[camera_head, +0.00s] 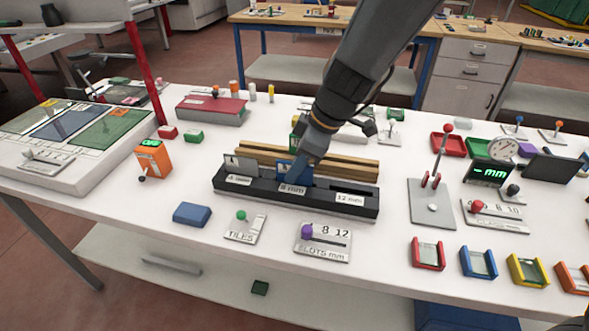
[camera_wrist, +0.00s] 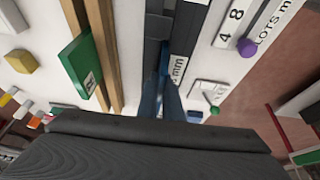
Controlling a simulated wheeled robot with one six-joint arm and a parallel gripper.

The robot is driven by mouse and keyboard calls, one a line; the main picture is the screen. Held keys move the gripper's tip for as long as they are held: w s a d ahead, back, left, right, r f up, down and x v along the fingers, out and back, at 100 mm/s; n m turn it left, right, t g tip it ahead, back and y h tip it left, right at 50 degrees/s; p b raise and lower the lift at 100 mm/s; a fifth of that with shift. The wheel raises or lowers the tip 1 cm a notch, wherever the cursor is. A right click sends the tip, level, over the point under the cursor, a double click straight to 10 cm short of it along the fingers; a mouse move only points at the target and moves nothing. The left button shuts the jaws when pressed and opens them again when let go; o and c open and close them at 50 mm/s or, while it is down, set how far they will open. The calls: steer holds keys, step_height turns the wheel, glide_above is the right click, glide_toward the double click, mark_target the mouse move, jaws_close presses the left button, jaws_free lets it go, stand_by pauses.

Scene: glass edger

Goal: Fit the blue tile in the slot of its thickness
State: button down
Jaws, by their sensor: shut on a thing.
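The black slot block (camera_head: 225,186) lies on the white table with labels along its front; the middle one reads 8 mm and the right one 12 mm. My gripper (camera_head: 296,180) points down at the middle part of the block, behind the 8 mm label. It is shut on the blue tile (camera_head: 283,168), which stands upright there and is partly hidden by the fingers. In the wrist view my blue gripper fingers (camera_wrist: 162,98) reach down beside the 8 mm label. How deep the tile's lower edge sits in the slot cannot be told.
A grey tile (camera_head: 238,164) stands at the block's left end. Wooden rails (camera_head: 340,163) run behind the block, with a green tile (camera_wrist: 80,65) beyond them. A blue block (camera_head: 192,214), the tiles lever plate (camera_head: 245,228) and the slots slider plate (camera_head: 322,243) lie in front.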

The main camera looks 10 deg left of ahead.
steer(key=shift+f, duration=0.15)
steer(key=c, duration=1.8)
jaws_free()
steer(key=shift+c, duration=0.2)
steer(key=shift+b+v, duration=0.65)
steer(key=shift+v, duration=3.3)
